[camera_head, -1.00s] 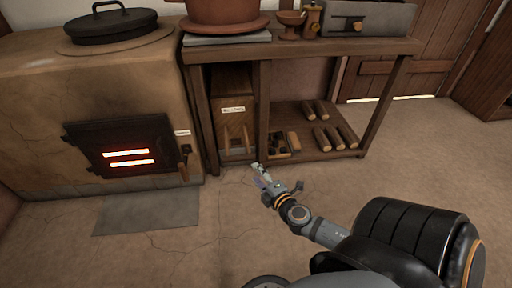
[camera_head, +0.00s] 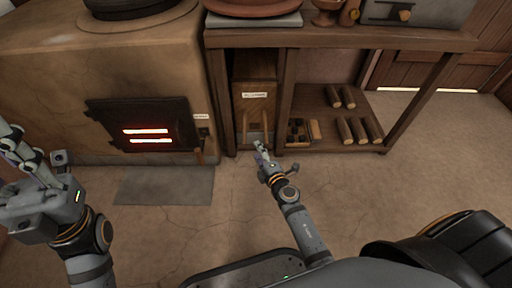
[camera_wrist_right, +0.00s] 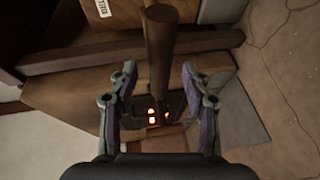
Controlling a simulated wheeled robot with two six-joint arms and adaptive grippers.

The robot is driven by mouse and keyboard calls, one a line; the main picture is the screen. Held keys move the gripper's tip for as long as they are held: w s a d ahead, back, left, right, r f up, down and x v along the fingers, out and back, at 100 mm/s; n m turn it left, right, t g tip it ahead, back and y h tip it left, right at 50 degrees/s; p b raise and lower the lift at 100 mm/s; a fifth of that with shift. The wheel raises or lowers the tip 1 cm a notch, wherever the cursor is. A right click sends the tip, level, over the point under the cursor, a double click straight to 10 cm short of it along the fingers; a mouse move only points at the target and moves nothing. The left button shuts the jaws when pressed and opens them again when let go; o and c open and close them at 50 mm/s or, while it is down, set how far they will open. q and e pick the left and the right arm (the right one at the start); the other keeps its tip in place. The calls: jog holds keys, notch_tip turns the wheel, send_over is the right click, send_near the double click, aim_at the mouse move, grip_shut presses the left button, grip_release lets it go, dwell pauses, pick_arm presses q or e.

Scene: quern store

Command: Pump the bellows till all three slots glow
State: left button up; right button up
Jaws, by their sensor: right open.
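The bellows (camera_head: 256,90) is a labelled wooden box standing upright in the left bay of the bench. In the right wrist view, a round wooden bar (camera_wrist_right: 161,55), apparently its handle, runs between the fingers of my right gripper (camera_wrist_right: 159,80). These fingers stand apart on either side of it in the picture; contact cannot be told. In the head view my right gripper (camera_head: 263,153) is just in front of the bellows' foot. The dark stove door (camera_head: 150,112) shows two glowing slots (camera_head: 149,135). My left gripper (camera_head: 20,165) is at the left edge, partly cut off.
The clay stove (camera_head: 60,70) stands left of the bench (camera_head: 340,40). Several wooden rolls (camera_head: 352,130) lie on its lower shelf. A grey slab (camera_head: 165,185) lies before the stove. The floor (camera_head: 370,195) to the right is open.

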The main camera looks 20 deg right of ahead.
jog(key=shift+x, duration=1.75)
grip_shut()
